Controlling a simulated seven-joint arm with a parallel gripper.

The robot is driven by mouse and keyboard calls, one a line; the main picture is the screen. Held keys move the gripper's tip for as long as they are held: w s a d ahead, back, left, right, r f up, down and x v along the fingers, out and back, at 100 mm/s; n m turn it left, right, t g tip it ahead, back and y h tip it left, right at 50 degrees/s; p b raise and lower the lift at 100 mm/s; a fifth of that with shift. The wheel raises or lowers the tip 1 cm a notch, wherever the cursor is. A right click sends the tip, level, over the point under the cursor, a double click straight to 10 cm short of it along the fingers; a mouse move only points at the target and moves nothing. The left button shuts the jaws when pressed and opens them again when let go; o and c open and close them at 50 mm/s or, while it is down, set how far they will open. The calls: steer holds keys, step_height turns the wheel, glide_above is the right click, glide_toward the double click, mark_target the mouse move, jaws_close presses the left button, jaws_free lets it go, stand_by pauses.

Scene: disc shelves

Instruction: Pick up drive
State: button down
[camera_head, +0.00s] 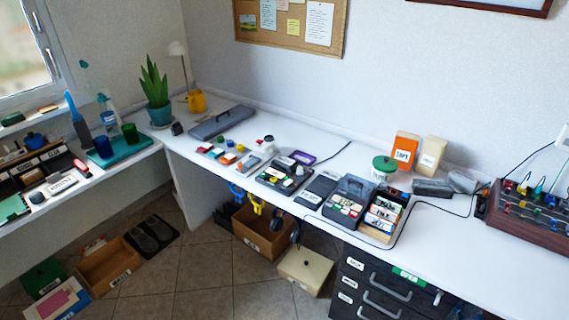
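My gripper is not in view. No thing here is clearly readable as the drive. A flat dark grey device with a white label (317,190) lies on the white desk (440,235), right of centre, and may be it. A small grey block (432,188) with a cable near it lies further right and is another possible match. A purple-topped box (302,157) lies behind the dark tray. Labels are too small to read surely.
A dark tray of small items (268,183) and an open grey case of labelled cartridges (342,215) flank the flat device. A green-lidded jar (383,168), an orange box (404,150) and a knobbed console (530,212) stand right. Black cable crosses the desk; its front right is clear.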

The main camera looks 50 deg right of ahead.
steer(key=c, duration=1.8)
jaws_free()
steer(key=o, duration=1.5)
